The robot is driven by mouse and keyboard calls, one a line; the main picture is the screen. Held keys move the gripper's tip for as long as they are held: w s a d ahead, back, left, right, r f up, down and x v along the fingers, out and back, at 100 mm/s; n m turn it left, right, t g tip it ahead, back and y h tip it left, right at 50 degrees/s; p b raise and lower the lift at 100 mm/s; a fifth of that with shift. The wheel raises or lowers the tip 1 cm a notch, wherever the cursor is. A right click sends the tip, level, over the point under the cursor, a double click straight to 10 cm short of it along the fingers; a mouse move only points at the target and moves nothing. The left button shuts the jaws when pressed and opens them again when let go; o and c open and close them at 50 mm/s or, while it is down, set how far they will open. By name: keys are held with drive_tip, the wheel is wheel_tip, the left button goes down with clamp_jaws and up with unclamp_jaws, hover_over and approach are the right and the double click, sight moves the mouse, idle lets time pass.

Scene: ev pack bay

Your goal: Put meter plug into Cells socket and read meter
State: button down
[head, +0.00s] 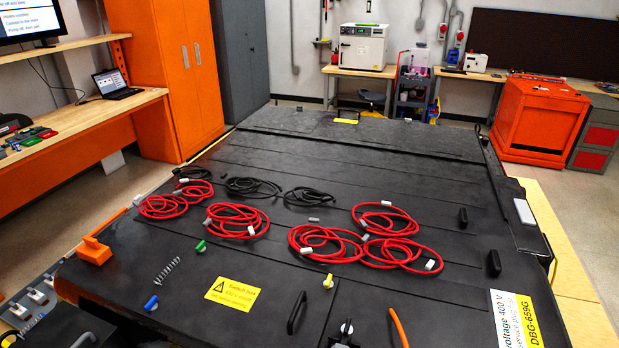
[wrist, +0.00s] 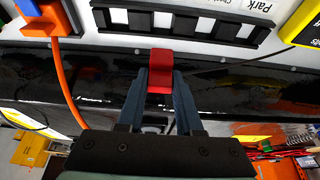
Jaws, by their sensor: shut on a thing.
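In the wrist view my gripper (wrist: 160,84) is shut on a small red block-shaped plug (wrist: 160,58), which I take as the meter plug. The plug sits at the lower edge of a black slotted strip (wrist: 180,24) on a white panel. I cannot tell whether it touches the strip. Part of a label reading "Park" shows to the right of the plug. No socket marked Cells and no meter display can be made out. My gripper is not visible in the head view.
In the wrist view an orange plug with an orange cable (wrist: 64,75) is at left, and a yellow object (wrist: 305,25) is at upper right. The head view shows a wide black pack top (head: 400,285) with red cable coils (head: 237,220) and a yellow warning label (head: 232,291).

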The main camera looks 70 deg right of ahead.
drive_tip(key=shift+f+b, duration=2.3)
drive_tip(key=shift+f, duration=1.5)
drive_tip(key=shift+r+p, duration=0.1)
drive_tip(key=shift+p, duration=0.45)
drive_tip(key=shift+f+b, duration=0.65)
drive_tip(key=shift+f, duration=0.65)
drive_tip(key=c, duration=0.5)
unclamp_jaws()
drive_tip(key=b+v, duration=0.1)
drive_tip(key=v, duration=1.2)
